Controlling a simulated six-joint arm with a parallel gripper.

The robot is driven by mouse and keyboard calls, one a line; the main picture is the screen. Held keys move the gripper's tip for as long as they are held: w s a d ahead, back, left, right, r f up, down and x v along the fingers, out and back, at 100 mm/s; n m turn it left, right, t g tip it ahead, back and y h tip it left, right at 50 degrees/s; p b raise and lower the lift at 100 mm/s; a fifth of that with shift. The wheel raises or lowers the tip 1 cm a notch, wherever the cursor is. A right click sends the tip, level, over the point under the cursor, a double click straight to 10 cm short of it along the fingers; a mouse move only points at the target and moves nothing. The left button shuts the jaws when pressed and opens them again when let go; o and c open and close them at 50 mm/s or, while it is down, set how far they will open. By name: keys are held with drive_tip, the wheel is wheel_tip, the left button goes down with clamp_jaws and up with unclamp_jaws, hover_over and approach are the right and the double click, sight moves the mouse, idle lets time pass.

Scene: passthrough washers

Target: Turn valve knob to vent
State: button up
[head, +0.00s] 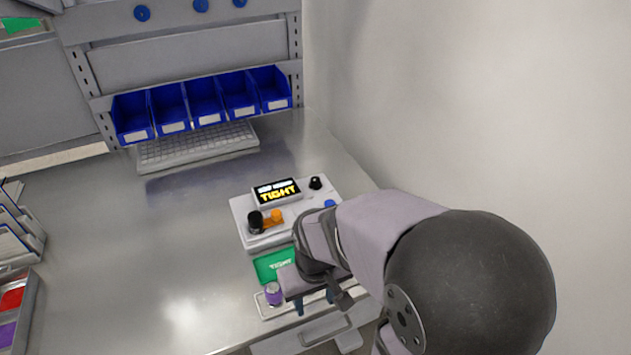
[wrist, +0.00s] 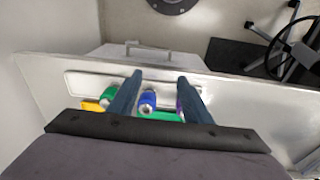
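A pale test box (head: 242,213) stands on the bench, its lit display (head: 277,191) reading "TIGHT" in yellow. A small black knob (head: 315,183) is at its back right; I cannot tell for sure that it is the valve knob. A black cylinder (head: 255,222) and an orange part (head: 277,215) are at its front left. A blue button (head: 330,203) shows beside my arm. My gripper (head: 314,301) is in front of the box, over the front tray, away from the knob. In the wrist view my gripper (wrist: 160,78) is open, with a blue-topped piece (wrist: 148,100) showing between the fingers.
A purple piece (head: 272,294) stands on the front tray (head: 266,309). A green piece (wrist: 108,96) shows in the wrist view. A green pad (head: 270,265) lies before the box. Behind are a keyboard (head: 197,146) and blue bins (head: 205,101). The bench's left middle is clear.

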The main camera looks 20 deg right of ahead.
sight(316, 179)
drive_tip(key=w+d+t+b, duration=0.1)
drive_tip(key=w+d+t, duration=0.1)
drive_tip(key=w, duration=0.4)
drive_tip(key=w+d+f+t+h+b, duration=0.1)
drive_tip(key=w+d+t+b, duration=0.1)
drive_tip(key=w+d, duration=0.3)
drive_tip(key=w+d+f+m+t+b, duration=0.1)
drive_tip(key=w+d+t, duration=0.1)
drive_tip(key=w, duration=0.7)
drive_tip(key=shift+d+h+b, duration=0.3)
drive_tip(key=shift+d, duration=0.4)
drive_tip(key=w+d+t+b, duration=0.1)
drive_tip(key=w+d+t, duration=0.1)
drive_tip(key=w, duration=0.2)
drive_tip(key=w+d+t+y+b, duration=0.1)
drive_tip(key=w+d+b, duration=0.1)
drive_tip(key=w, duration=0.2)
drive_tip(key=w+d+f+n+t+b, duration=0.1)
drive_tip(key=w+d+t, duration=0.1)
drive_tip(key=w+d, duration=0.1)
drive_tip(key=shift+w+t, duration=0.3)
drive_tip(key=shift+w, duration=0.6)
drive_tip(key=shift+w+d+t+y+b, duration=0.2)
drive_tip(key=shift+w+t+y+b, duration=0.2)
drive_tip(key=shift+w+y, duration=0.1)
drive_tip(key=shift+p+x, duration=0.95)
drive_tip(key=shift+x, duration=2.6)
drive_tip(key=c, duration=1.1)
